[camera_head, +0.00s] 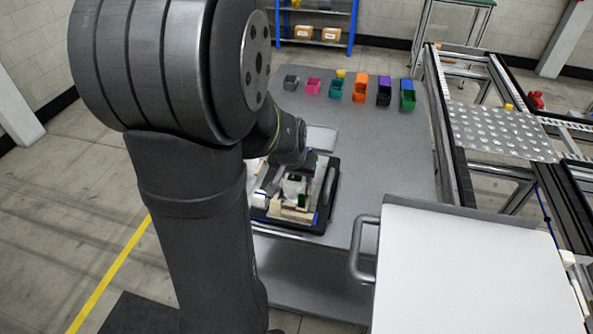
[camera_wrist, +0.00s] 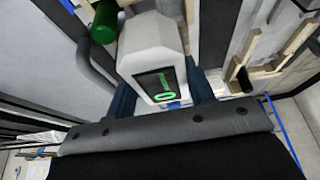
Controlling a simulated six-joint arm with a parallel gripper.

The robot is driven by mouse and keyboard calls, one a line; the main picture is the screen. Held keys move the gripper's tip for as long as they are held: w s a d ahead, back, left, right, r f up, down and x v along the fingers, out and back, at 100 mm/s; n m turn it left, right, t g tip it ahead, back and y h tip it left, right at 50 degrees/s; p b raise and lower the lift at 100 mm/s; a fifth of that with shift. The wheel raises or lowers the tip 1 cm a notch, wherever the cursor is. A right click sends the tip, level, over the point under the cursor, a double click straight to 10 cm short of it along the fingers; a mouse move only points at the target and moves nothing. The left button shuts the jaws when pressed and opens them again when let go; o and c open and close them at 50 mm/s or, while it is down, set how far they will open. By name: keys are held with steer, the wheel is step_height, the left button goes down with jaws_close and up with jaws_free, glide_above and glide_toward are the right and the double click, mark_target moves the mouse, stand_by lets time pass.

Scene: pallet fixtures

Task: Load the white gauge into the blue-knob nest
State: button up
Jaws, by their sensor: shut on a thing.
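The white gauge (camera_wrist: 150,42) is a blocky body with a dark display and green marks on its face. My gripper (camera_wrist: 160,84) is shut on it, with a dark blue finger on each side. In the head view the gauge (camera_head: 293,188) shows small and partly covered by my arm, over a black pallet (camera_head: 300,228) with pale wooden fixture pieces (camera_head: 290,213). Wooden pieces (camera_wrist: 262,70) also show at the right of the wrist view. A green cylinder (camera_wrist: 103,22) stands beside the gauge. I cannot make out a blue knob, nor whether the gauge touches a nest.
The pallet lies on a grey table (camera_head: 375,150). A row of coloured bins (camera_head: 360,88) stands at the table's far side. A white panel with a handle (camera_head: 470,270) fills the front right. A conveyor frame (camera_head: 450,130) runs along the right. The table's middle is clear.

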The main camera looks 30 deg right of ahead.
steer(key=shift+f, duration=0.15)
stand_by(0.3)
steer(key=shift+f, duration=0.75)
steer(key=o, duration=1.2)
steer(key=shift+c, duration=0.2)
steer(key=shift+r, duration=0.1)
steer(key=v, duration=1.7)
steer(key=shift+a+r, duration=0.1)
steer(key=x, duration=1.7)
